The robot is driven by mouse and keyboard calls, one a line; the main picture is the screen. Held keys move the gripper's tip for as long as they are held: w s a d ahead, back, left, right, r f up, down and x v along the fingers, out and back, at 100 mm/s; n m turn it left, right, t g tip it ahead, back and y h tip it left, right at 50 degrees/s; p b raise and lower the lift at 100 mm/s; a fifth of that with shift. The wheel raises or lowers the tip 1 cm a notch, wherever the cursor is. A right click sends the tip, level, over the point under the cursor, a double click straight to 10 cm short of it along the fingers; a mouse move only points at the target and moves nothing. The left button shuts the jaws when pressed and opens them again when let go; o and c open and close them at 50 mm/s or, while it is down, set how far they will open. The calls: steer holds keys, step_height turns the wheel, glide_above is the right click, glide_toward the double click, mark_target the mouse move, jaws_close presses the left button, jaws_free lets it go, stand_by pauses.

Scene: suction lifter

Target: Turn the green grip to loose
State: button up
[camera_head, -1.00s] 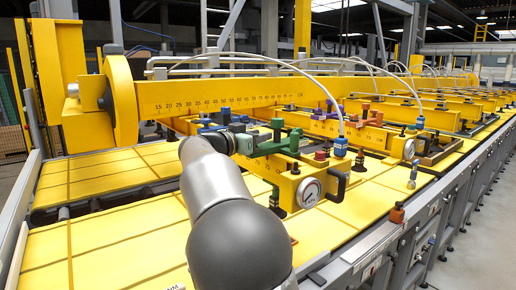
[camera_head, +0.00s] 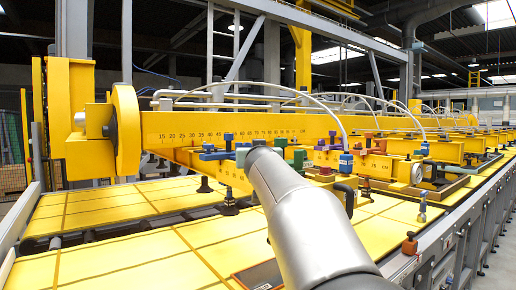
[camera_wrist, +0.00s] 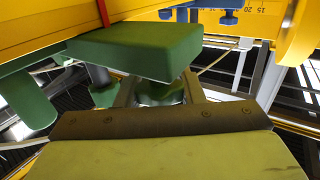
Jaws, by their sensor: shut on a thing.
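In the wrist view, a thick green block (camera_wrist: 140,50) lies across the upper middle, with a rounded green part (camera_wrist: 160,92) below it between the fingers of my gripper (camera_wrist: 159,91). My gripper is shut on this green grip; the exact contact is partly hidden by the block. In the head view, green parts (camera_head: 298,160) show on the yellow cross beam just beyond the end of my arm. My arm hides the fingers there. I cannot read any loose or tight marking on the grip.
A long yellow beam with a number scale (camera_head: 230,128) runs behind the grip. Blue knobs (camera_head: 346,162), a black handle (camera_head: 345,195) and hoses stand close by. Yellow panels (camera_head: 130,235) lie below, with open space above them at the left.

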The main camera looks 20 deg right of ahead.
steer(key=shift+w+r+n+t+y+p, duration=0.15)
steer(key=shift+n+y+p, duration=0.25)
steer(key=shift+p, duration=0.8)
steer(key=shift+s+r+n+t+y+p, duration=0.1)
steer(key=shift+n+y+p, duration=0.25)
steer(key=shift+p, duration=0.8)
steer(key=shift+w+r+n+t+y+p, duration=0.2)
steer(key=shift+y+p, duration=0.35)
steer(key=shift+p, duration=0.65)
steer(key=p, duration=0.1)
steer(key=n+y+p, duration=0.1)
steer(key=p, duration=0.1)
steer(key=shift+s+a+f, duration=0.15)
steer(key=shift+f, duration=0.2)
steer(key=shift+y+p, duration=0.3)
steer(key=shift+f, duration=0.2)
steer(key=o, duration=1)
steer(key=shift+s, duration=0.2)
